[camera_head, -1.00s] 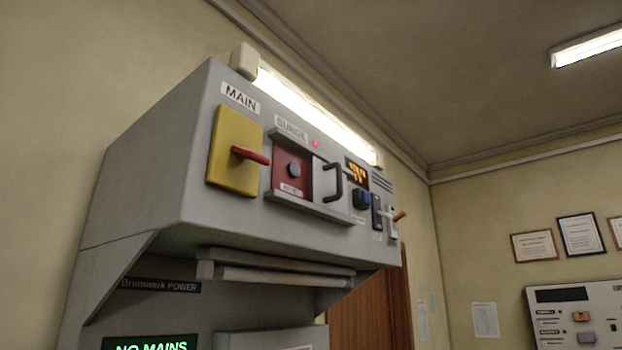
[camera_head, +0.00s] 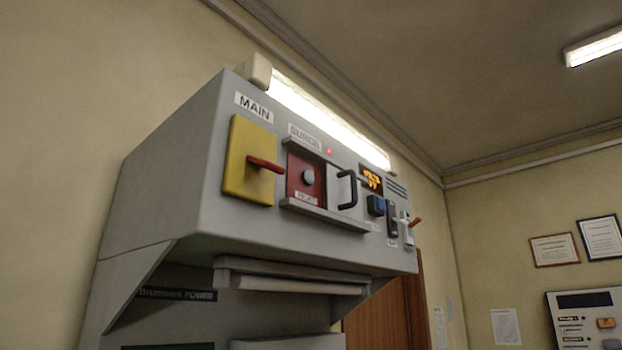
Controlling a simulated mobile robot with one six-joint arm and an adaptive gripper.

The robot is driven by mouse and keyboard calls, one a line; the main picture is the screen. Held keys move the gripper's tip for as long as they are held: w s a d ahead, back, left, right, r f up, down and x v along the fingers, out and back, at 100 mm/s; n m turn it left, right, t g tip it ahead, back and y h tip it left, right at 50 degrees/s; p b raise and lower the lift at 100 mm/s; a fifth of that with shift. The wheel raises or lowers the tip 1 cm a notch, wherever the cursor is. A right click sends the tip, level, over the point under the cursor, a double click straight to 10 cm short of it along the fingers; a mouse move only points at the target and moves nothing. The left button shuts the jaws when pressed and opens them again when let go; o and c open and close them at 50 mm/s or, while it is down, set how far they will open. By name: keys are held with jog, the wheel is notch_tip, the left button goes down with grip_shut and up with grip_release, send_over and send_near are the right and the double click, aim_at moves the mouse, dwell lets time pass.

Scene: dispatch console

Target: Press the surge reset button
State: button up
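The surge reset button (camera_head: 308,177) is a small round grey knob on a red plate (camera_head: 305,192), under the label SURGE (camera_head: 304,137). A white sliding cover with a black handle (camera_head: 347,189) stands to the right of the red plate, and the button shows uncovered. A small red light (camera_head: 329,151) glows beside the SURGE label. My gripper is not in view.
A yellow plate (camera_head: 247,170) with a red lever (camera_head: 265,164) sits left of the button, under MAIN. An orange display (camera_head: 372,179), a blue switch (camera_head: 376,205) and an orange-tipped lever (camera_head: 415,223) are to the right. A ledge (camera_head: 290,271) juts out below.

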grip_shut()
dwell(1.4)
